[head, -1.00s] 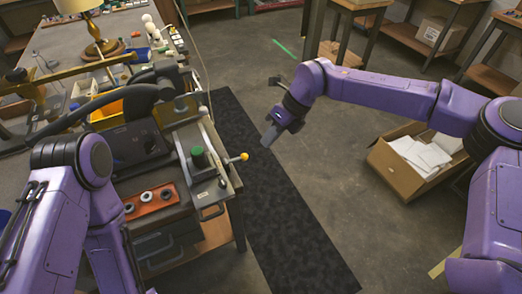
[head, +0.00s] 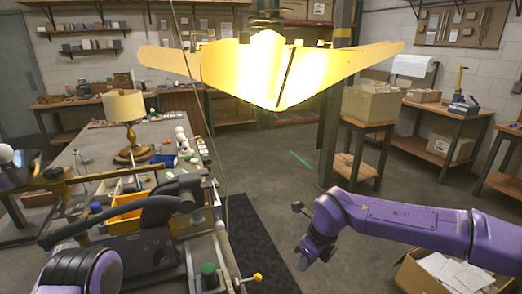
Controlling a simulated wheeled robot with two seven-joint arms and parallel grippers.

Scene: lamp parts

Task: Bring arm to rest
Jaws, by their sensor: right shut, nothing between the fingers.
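My right arm (head: 415,225) comes in from the right, bent, with its purple links held over the floor. My right gripper (head: 303,264) hangs at its end, pointing down, shut and empty. It is clear of the workbench and touches nothing that I can see. Part of my left arm (head: 80,272) shows at the bottom left. My left gripper is not in view.
A workbench (head: 75,158) at left carries a lamp with a beige shade (head: 126,106), a yellow bin (head: 128,205) and small parts. A bright hanging lamp (head: 270,70) fills the top middle. A cardboard box (head: 415,268) with papers stands on the floor at lower right.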

